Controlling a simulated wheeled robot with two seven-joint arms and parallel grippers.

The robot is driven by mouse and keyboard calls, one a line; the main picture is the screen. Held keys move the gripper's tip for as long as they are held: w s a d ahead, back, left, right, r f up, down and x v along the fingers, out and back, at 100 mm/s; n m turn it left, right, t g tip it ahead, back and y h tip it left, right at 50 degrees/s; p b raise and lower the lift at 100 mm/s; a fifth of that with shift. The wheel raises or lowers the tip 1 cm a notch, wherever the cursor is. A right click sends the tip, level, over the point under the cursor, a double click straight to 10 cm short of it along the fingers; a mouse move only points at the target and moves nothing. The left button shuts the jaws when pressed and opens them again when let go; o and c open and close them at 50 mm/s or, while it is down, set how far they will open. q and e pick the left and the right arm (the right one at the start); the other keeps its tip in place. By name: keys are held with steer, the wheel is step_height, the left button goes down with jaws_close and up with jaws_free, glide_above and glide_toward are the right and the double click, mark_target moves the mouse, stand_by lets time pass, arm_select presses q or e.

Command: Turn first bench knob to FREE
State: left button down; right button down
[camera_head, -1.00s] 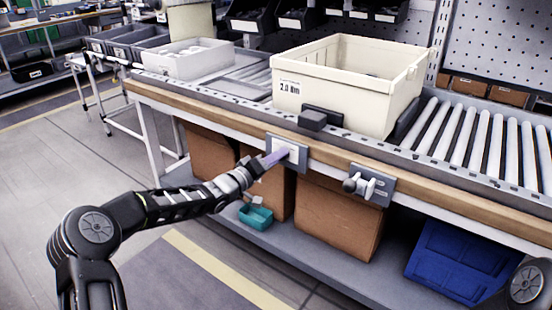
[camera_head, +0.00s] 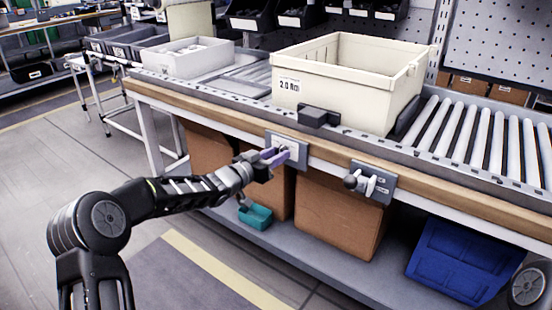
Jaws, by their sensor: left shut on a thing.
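The bench knob's grey plate (camera_head: 301,148) is fixed on the bench's front edge, below the cream bin. My left gripper (camera_head: 277,156) is at this plate, its purple fingers shut on the knob. The fingers hide the knob, so I cannot read its setting. A second grey plate (camera_head: 386,187) to the right carries a lever with a dark ball end (camera_head: 351,182). My right gripper is not in view.
The cream bin (camera_head: 290,94), labelled 2.0 Nm, stands on the bench behind a dark block (camera_head: 319,116). Cardboard boxes (camera_head: 338,216), a teal tray (camera_head: 256,217) and a blue bin (camera_head: 460,262) are on the lower shelf. Rollers (camera_head: 480,142) lie at right. The floor at left is clear.

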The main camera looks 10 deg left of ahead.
arm_select(q)
steer(key=m+y+b, duration=0.1)
steer(key=m+b, duration=0.4)
steer(key=m, duration=0.2)
steer(key=shift+s+d+f+b, duration=0.1)
steer(key=shift+b, duration=0.3)
stand_by(0.3)
steer(key=c, duration=1)
jaws_free()
